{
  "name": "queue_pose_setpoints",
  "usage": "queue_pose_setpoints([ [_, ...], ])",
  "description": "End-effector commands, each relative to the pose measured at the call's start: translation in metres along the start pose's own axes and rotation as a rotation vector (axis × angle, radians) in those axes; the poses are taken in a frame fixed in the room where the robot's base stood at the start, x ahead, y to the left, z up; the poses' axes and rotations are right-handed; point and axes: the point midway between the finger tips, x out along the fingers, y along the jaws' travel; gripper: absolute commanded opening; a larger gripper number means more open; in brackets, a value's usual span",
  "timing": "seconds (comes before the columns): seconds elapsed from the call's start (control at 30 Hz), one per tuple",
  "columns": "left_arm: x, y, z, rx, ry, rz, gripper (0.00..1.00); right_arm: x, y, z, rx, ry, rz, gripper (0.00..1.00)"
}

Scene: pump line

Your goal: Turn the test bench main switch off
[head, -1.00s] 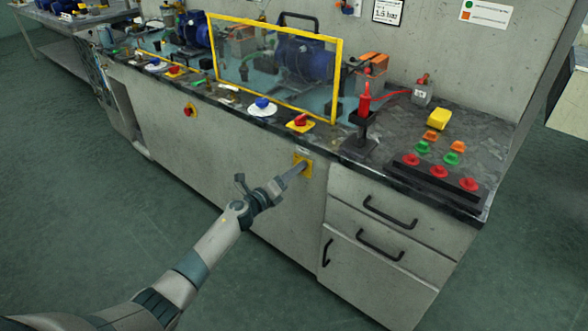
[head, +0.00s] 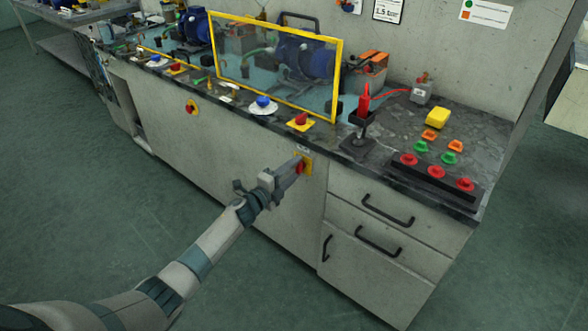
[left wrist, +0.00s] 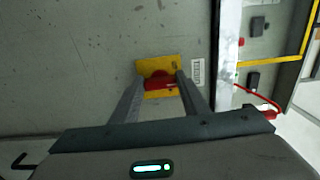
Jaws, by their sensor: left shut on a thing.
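The main switch is a red rotary knob (head: 300,169) on a yellow plate (head: 308,163) on the front panel of the bench. In the left wrist view the red knob (left wrist: 158,81) sits between the two fingertips, in front of its yellow plate (left wrist: 158,65). A small white label (left wrist: 197,72) is beside the plate. My left gripper (head: 293,172) is shut on the red knob, and its fingers partly cover it. The exact angle of the knob is hard to read. My right gripper is not in view.
A red switch on a yellow plate (head: 301,121) is on the bench top above. Drawers with black handles (head: 388,210) are to the right. The floor in front is clear.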

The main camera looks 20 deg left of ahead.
Motion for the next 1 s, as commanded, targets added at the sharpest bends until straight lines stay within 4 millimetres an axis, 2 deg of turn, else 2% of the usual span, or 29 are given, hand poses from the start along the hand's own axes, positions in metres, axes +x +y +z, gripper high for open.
queue_pose_setpoints([
  [0.4,-0.0007,0.0017,0.0002,-0.013,-0.001,0.002,0.18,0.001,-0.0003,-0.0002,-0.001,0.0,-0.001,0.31],
  [0.43,-0.0007,0.0017,0.0002,-0.013,-0.001,0.002,0.48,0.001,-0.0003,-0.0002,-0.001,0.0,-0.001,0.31],
  [0.5,-0.0007,0.0016,0.0002,-0.012,-0.001,0.002,0.59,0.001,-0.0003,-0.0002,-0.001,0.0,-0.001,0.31],
  [0.83,-0.0011,0.0006,0.0002,-0.01,0.0,0.001,0.59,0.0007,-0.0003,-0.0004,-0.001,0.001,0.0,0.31],
  [1.0,-0.0086,0.0009,0.0009,-0.009,-0.001,0.001,0.59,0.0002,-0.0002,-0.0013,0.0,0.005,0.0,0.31],
])
